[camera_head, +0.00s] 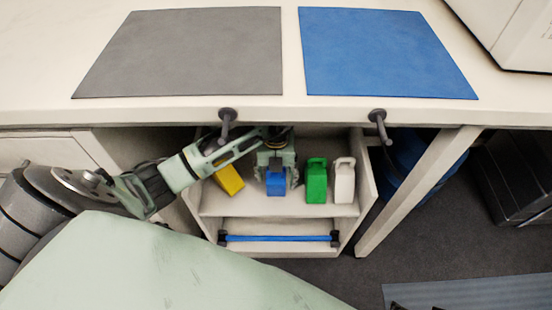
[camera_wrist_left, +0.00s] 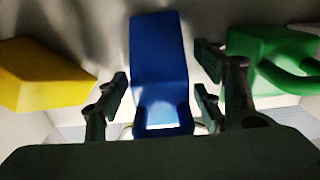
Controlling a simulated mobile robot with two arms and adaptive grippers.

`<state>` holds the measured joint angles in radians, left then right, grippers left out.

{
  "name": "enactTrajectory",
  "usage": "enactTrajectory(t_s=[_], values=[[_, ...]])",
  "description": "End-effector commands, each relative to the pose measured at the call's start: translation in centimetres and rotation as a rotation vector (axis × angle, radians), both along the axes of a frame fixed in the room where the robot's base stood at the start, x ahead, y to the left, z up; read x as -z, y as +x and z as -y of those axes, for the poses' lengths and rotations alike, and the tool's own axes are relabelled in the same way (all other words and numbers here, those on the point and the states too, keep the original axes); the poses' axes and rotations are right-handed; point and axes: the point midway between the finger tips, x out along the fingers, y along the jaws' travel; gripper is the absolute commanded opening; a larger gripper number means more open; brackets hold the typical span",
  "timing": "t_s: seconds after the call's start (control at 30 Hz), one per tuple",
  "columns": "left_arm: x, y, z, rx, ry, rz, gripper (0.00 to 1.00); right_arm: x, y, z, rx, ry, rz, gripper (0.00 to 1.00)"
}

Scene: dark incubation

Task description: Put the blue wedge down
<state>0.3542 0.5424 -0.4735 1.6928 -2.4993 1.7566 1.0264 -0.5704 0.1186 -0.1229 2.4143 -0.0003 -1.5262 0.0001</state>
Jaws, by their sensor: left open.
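The blue wedge (camera_head: 276,184) stands in the open compartment under the counter, between a yellow block on its left and a green container on its right. In the left wrist view the blue wedge (camera_wrist_left: 160,55) lies between the fingers, with a visible gap on both sides. My left gripper (camera_head: 277,178) is around the wedge from above and is open. The same gripper (camera_wrist_left: 163,95) shows both finger pairs apart in the wrist view. The wedge's underside contact is hard to see. My right gripper is not in view.
The yellow block (camera_head: 229,179) leans at the left, near my left arm. The green container (camera_head: 316,181) and a white container (camera_head: 344,181) stand to the right. The counter edge overhangs, with two dark hooks (camera_head: 226,125) (camera_head: 378,125). Grey (camera_head: 190,50) and blue (camera_head: 382,52) mats are bare.

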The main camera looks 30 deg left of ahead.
Motion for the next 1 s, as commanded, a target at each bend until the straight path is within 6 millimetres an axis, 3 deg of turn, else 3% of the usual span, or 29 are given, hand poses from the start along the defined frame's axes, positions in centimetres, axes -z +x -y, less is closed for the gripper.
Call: enactTrajectory(t_s=[0.43, 1.0], values=[[-6.9, 0.1, 0.0, 0.001, 0.000, 0.002, 0.62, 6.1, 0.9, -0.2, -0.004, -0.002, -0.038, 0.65], [-7.5, 0.0, 0.0, 0.000, -0.001, -0.001, 0.62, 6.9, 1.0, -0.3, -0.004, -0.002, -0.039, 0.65]])
